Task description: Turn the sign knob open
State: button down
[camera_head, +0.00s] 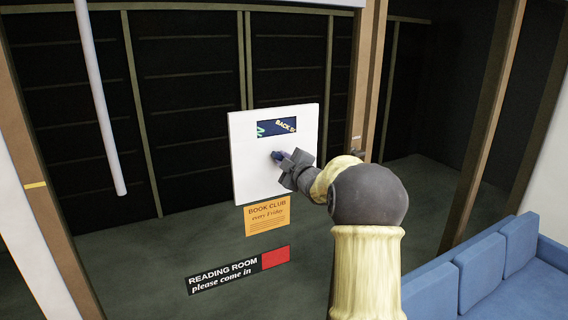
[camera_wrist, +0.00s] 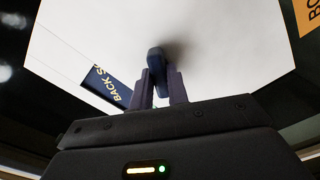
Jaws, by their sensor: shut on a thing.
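The white sign box (camera_head: 245,165) hangs in the middle of the head view and fills much of the wrist view (camera_wrist: 225,55). Its small window (camera_head: 276,127) shows a slanted dark blue strip with "BACK S", cut off at the edge, and part of another letter at the left. The wrist view also shows the window (camera_wrist: 104,86). The dark blue sign knob (camera_wrist: 156,61) sticks out from the box below the window; it is partly hidden in the head view (camera_head: 276,155). My gripper (camera_wrist: 159,85) is shut on the knob, one finger on each side.
An orange "BOOK CLUB" notice (camera_head: 267,216) and a black "READING ROOM" sign (camera_head: 225,274) with a red end are below the box. A blue sofa (camera_head: 490,275) stands at the lower right. A pale vertical bar (camera_head: 99,100) is at the upper left.

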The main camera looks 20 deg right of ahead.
jog(key=m+p, duration=0.2)
jog(key=m, duration=0.9)
jog(key=shift+f, duration=0.15)
jog(key=shift+m, duration=0.3)
jog(key=c, duration=1.4)
grip_release()
jog(key=shift+o, duration=0.2)
jog(key=s+b, duration=0.6)
jog(key=s, duration=1.1)
jog(key=shift+s+d+b, duration=0.25)
jog(key=shift+d+b, duration=0.05)
jog(key=shift+b, duration=0.05)
